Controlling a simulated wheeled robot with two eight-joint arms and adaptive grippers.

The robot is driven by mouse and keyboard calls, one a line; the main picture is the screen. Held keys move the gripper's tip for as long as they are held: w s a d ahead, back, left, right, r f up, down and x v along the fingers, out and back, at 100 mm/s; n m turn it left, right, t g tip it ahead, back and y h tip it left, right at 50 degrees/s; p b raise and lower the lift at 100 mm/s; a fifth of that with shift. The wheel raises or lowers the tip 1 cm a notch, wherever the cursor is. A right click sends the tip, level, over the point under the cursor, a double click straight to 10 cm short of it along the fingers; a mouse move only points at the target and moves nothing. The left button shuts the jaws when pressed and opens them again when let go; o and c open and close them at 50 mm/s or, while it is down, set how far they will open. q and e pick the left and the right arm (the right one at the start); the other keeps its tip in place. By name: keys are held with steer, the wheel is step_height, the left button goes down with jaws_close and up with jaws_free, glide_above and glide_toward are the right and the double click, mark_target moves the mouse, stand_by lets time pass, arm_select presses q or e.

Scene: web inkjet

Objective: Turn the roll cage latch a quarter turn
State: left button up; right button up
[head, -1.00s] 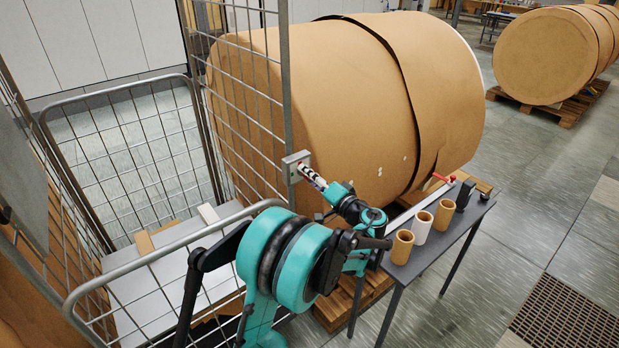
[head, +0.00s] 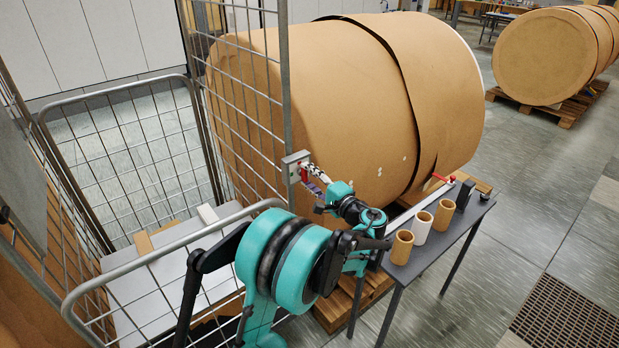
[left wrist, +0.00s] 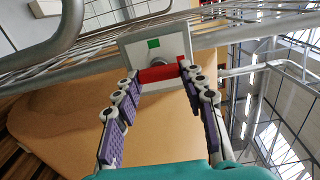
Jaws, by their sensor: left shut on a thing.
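The latch is a pale plate (head: 292,160) on the roll cage's upright post, with a red handle (head: 303,174). The left wrist view shows the plate (left wrist: 157,50) with a green square and the red handle (left wrist: 160,74) across a round hub. My left gripper (head: 307,170) reaches the latch from the right. Its purple-padded fingers (left wrist: 158,76) close on the two ends of the red handle. The right gripper is not in view.
The wire roll cage (head: 130,165) stands at the left. A large brown paper roll (head: 330,110) lies behind the latch. A narrow dark table (head: 420,262) with several tubes stands right of my arm. Another roll (head: 540,57) is farther back.

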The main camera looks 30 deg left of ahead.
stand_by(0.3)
arm_select(q)
steer(key=o, duration=1.2)
steer(key=shift+c, duration=0.2)
steer(key=shift+d, duration=0.1)
steer(key=v, duration=1.1)
steer(key=shift+s+d, duration=0.2)
steer(key=shift+d, duration=0.15)
steer(key=shift+f, duration=0.1)
